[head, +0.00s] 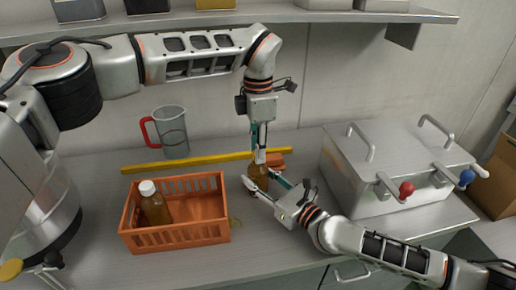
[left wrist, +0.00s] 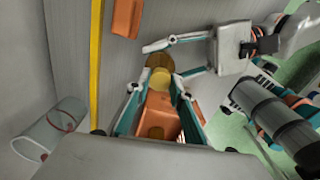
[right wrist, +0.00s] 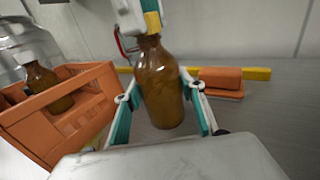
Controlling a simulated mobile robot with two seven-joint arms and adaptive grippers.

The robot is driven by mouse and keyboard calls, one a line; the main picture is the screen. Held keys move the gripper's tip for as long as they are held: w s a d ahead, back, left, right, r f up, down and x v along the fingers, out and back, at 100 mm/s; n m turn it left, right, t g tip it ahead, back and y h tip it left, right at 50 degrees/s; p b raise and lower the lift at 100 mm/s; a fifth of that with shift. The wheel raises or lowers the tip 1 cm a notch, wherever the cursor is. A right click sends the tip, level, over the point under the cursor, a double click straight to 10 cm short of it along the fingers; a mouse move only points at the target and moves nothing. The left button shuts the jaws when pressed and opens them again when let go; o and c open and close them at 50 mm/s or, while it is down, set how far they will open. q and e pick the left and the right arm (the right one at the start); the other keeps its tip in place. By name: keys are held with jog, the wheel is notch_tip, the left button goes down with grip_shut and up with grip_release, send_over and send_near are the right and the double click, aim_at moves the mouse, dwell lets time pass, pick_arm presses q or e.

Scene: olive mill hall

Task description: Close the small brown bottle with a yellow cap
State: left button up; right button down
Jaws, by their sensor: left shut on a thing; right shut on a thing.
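The small brown bottle (right wrist: 160,85) stands upright, held between the fingers of my right gripper (right wrist: 165,108). In the head view the same bottle (head: 258,177) is just right of the orange crate, partly hidden by the grippers. My left gripper (head: 260,158) reaches down from above, shut on the yellow cap (right wrist: 152,21) at the bottle's mouth. The cap appears in line with the neck and meets its top. I cannot tell whether it is seated or turned tight. My right gripper (head: 271,185) comes in from the right, shut around the bottle's body.
An orange crate (head: 185,241) left of the bottle holds a white-capped brown bottle (head: 154,204). A yellow bar (head: 200,160) and a red-handled jug (head: 173,132) lie behind. A metal box (head: 385,165) stands right; a shelf (head: 230,18) is above.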

pick_arm(q)
jog(key=m, duration=0.5)
jog(key=shift+m, duration=0.4)
jog(key=m, duration=1)
jog(key=shift+m, duration=0.4)
jog(key=m, duration=0.5)
jog(key=o, duration=0.7)
jog(key=shift+r, duration=2.2)
